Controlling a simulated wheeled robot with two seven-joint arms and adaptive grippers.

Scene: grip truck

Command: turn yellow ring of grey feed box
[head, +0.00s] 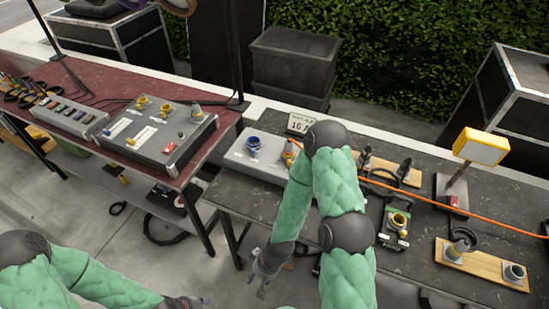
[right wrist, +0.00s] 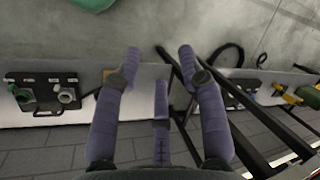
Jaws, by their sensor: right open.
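A light grey box (head: 250,165) on the dark table has a blue ring (head: 254,145) on top and an orange-yellow fitting (head: 289,150) at its right, partly hidden by my right arm. I cannot tell for sure which is the feed box. My right gripper (head: 264,284) hangs low by the table's front edge, apart from both boxes. In the right wrist view its fingers (right wrist: 160,65) are spread and empty. My left gripper (head: 188,303) is at the bottom edge, partly cut off.
A dark red table (head: 90,75) at the left carries a grey panel (head: 165,150) with several yellow fittings. An orange cable (head: 470,213) crosses the dark table. A yellow lamp (head: 481,146) and a wooden board (head: 455,269) with fittings stand at the right. Paved floor is between the tables.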

